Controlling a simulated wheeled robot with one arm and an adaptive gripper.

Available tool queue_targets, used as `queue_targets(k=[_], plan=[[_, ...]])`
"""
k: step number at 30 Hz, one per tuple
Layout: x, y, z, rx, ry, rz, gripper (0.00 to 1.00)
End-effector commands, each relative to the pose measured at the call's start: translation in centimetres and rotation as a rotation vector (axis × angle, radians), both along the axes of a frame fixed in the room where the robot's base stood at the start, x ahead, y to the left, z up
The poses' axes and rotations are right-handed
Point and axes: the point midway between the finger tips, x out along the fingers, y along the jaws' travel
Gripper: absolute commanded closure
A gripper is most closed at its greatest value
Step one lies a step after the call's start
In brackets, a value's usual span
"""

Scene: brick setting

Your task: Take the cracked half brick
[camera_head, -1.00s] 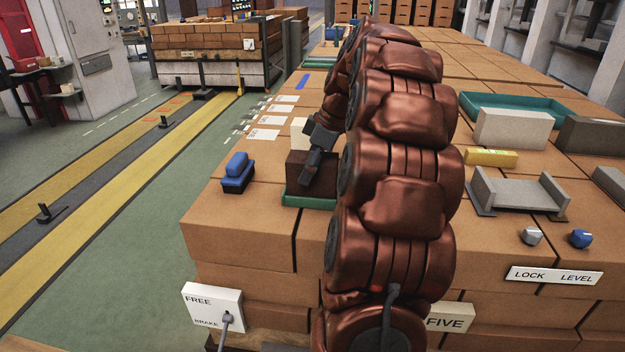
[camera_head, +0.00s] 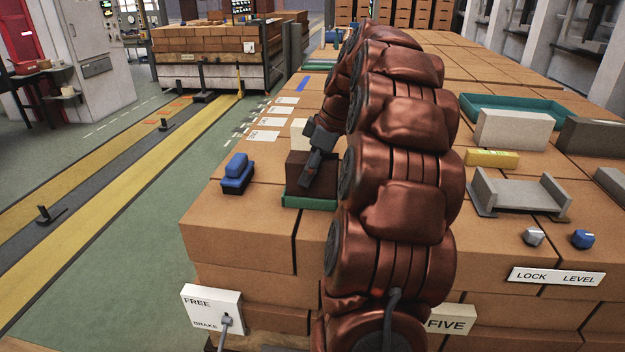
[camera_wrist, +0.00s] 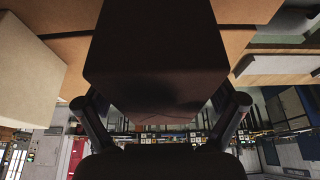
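A short dark brown brick (camera_head: 299,181) stands on a small green tray (camera_head: 296,201) near the left edge of the brick stack. My gripper (camera_head: 312,178) is beside it, with a dark finger in front of the brick and the rest partly hidden by my arm. In the wrist view the dark brick (camera_wrist: 155,60) fills the upper middle, with a faint line low on its face. There my gripper (camera_wrist: 160,102) has its fingers apart, one on each side of the brick, with narrow gaps showing. No firm grip is visible.
A cream block (camera_head: 297,128) stands close behind the dark brick. A blue-handled tool (camera_head: 237,174) lies to the left. To the right are a yellow bar (camera_head: 491,158), a grey channel piece (camera_head: 516,196), a pale block (camera_head: 513,130) and a green tray (camera_head: 478,103).

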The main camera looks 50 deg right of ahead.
Motion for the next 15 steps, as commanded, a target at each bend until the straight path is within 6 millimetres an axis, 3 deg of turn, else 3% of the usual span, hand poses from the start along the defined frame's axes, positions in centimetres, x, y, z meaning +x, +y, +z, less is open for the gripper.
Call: queue_targets(k=[2, 15], plan=[[0.0, 0.0, 0.0, 0.0, 0.0, 0.0, 0.18], [0.0, -0.01, 0.0, 0.0, 0.0, 0.0, 0.64]])
